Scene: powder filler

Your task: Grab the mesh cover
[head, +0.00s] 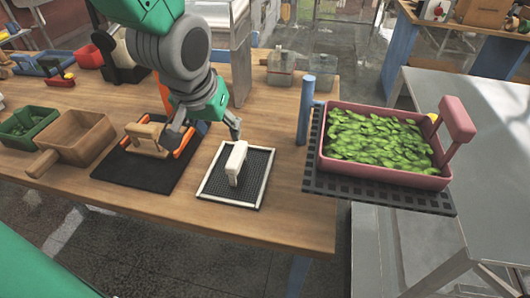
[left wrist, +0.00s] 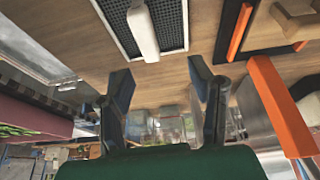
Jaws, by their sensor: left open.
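The mesh cover (head: 257,181) lies flat on the wooden table, a dark mesh in a white frame with an upright white handle (head: 236,160). My left gripper (head: 205,131) is open and empty, above the table, up and left of the cover in the head view. In the left wrist view the mesh cover (left wrist: 173,24) and its handle (left wrist: 143,30) show at the top, beyond the open fingers of my left gripper (left wrist: 160,82). The fingers do not touch the handle. My right gripper is not in view.
A black mat (head: 125,167) with a wooden-handled tool (head: 147,136) and orange strips lies left of the cover. A pink tray (head: 385,173) of green leaves stands right, beside a blue post (head: 305,110). A wooden box (head: 75,137) is farther left. Table in front of the cover is clear.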

